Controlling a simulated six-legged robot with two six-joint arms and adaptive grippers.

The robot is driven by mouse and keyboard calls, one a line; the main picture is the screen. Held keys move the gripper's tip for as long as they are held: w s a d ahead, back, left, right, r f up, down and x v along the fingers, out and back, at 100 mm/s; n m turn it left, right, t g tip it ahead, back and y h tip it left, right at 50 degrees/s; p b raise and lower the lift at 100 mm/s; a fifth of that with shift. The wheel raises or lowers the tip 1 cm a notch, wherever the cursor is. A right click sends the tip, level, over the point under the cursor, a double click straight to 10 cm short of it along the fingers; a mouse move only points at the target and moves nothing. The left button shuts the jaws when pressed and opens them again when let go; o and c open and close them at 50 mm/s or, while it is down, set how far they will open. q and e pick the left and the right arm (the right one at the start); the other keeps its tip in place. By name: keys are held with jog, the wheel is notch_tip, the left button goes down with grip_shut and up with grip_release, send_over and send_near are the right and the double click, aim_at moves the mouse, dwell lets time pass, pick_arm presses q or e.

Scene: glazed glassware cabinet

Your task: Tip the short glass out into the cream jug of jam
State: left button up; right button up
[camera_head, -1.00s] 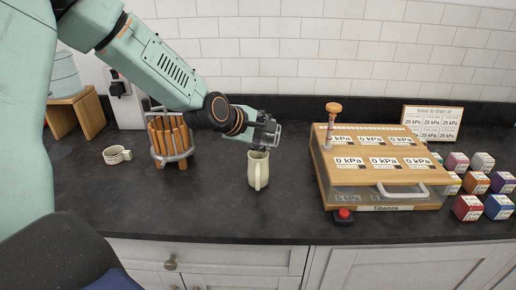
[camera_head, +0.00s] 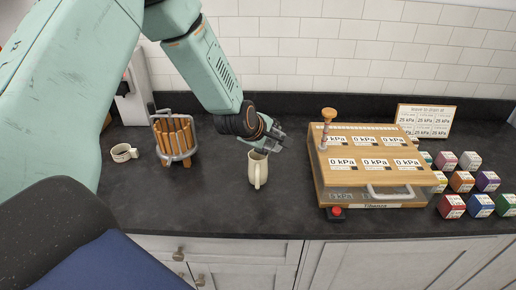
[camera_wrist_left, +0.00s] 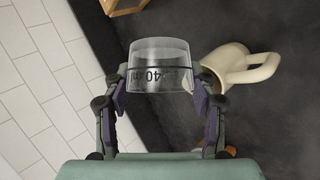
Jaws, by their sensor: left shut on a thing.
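The cream jug (camera_head: 258,172) stands upright on the dark counter, its handle toward the front. In the left wrist view the jug (camera_wrist_left: 232,60) shows just right of and behind the glass. My left gripper (camera_head: 268,139) is just above the jug's mouth, angled down to the right. It is shut on the short glass (camera_wrist_left: 160,62), a clear tumbler marked 40 ml, held between the two fingers. In the head view the glass is too small and covered to make out. I cannot tell what is in the glass or jug. My right gripper is not in view.
A wooden case (camera_head: 370,165) with 0 kPa labels and a red button (camera_head: 336,211) stands right of the jug. Several coloured blocks (camera_head: 461,182) lie farther right. A rack of brown sticks (camera_head: 174,139) and a small cup (camera_head: 121,153) stand left. Counter in front is clear.

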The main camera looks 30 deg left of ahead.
pick_arm(q)
jog(key=shift+w+d+m+g+y+p, duration=0.2)
jog(key=shift+m+g+y+p, duration=0.45)
jog(key=shift+p, duration=2.1)
jog(key=shift+y, duration=0.35)
jog(key=shift+w+d+r+y, duration=0.1)
jog(key=shift+d+r+y, duration=0.1)
jog(key=shift+r+y, duration=0.15)
jog(key=shift+d+f+m+g+y, duration=0.2)
jog(key=shift+m+g+y, duration=0.15)
jog(key=shift+g+y, duration=0.15)
